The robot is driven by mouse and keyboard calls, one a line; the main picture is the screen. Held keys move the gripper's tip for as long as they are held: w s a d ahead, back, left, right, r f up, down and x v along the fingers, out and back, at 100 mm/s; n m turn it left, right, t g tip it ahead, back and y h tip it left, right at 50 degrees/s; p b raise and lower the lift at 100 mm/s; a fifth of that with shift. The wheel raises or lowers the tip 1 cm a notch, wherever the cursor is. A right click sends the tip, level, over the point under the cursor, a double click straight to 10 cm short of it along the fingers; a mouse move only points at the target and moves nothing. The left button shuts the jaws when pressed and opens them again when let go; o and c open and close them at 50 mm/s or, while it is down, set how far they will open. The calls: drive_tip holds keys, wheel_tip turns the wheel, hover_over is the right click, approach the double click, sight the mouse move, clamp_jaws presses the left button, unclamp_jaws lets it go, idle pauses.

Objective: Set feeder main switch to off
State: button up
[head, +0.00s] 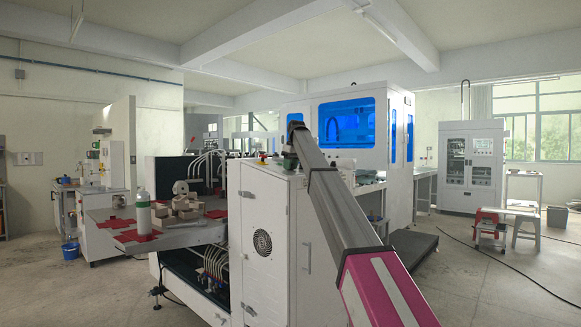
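No switch can be clearly identified in the head view. A white machine cabinet (262,215) with a round vent and a door handle stands in the middle, with dark machinery and hoses at its left. I cannot tell whether this is the feeder. A small red part (262,157) shows at the cabinet's top edge, too small to make out. My grey and magenta arm rises from the lower right across the cabinet's right side. My gripper cannot be made out beyond the arm's far end.
A table with red pieces, beige blocks and a white bottle (143,213) juts out at the left. A blue-windowed enclosure (347,122) stands behind. Red and grey stools (487,228) and a blue bin (70,250) stand on the floor. Open floor lies at right, with a cable across it.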

drive_tip(key=o, duration=0.3)
drive_tip(key=shift+r, duration=0.1)
wheel_tip(320, 180, up, 10)
drive_tip(key=s+d, duration=0.1)
drive_tip(key=shift+s+d+r, duration=0.15)
drive_tip(key=shift+s+d, duration=0.1)
drive_tip(key=shift+d, duration=0.15)
drive_tip(key=shift+s, duration=0.1)
